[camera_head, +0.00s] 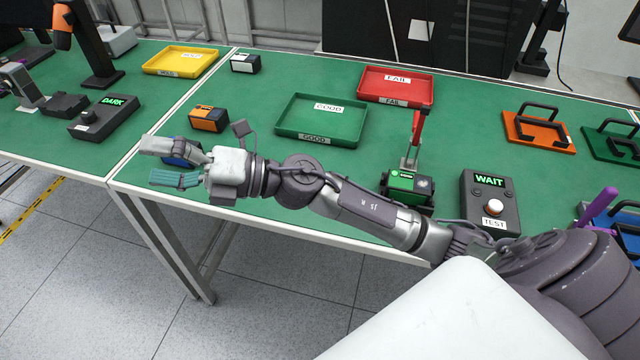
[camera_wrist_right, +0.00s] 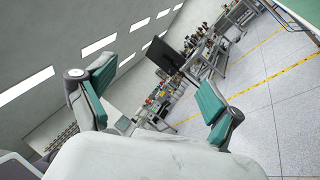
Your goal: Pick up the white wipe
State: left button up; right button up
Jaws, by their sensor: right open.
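I cannot make out a white wipe in either view. My right gripper (camera_head: 165,163) is at the table's front left edge in the head view, its arm coming in from the right. Its fingers are apart, with nothing seen held between them. In the right wrist view the two green-padded fingers of this gripper (camera_wrist_right: 155,90) stand wide apart, with the far room between them. A blue block (camera_head: 183,153) on the table is partly hidden behind the gripper. My left gripper is not in view.
On the green table (camera_head: 300,75) are a green GOOD tray (camera_head: 290,126), a red FAIL tray (camera_head: 372,80), an orange block (camera_head: 208,118), a black-and-white block (camera_head: 245,63), a test fixture (camera_head: 407,187) and a WAIT box (camera_head: 489,200). A yellow tray (camera_head: 180,60) stands further left.

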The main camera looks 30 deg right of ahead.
jog(key=d+f+n+g+h, duration=0.6)
jog(key=f+n+g+h, duration=0.3)
jog(key=f+n, duration=0.2)
jog(key=w+d+m+h, duration=0.15)
jog(key=d+h, duration=0.85)
jog(key=d, duration=1.3)
jog(key=shift+g, duration=0.4)
jog(key=f, duration=0.2)
jog(key=f+p, duration=0.1)
jog(key=f, duration=0.4)
jog(key=shift+w+d+f, duration=0.35)
jog(key=shift+w, duration=0.05)
jog(key=f+p, duration=0.1)
jog(key=f, duration=0.2)
jog(key=w+f+p, duration=0.1)
jog(key=f, duration=0.1)
jog(key=shift+d+f+p, duration=0.1)
jog(key=shift+f+p, duration=0.05)
jog(key=shift+p, duration=0.2)
jog(key=shift+f, duration=0.25)
jog(key=c, duration=0.9)
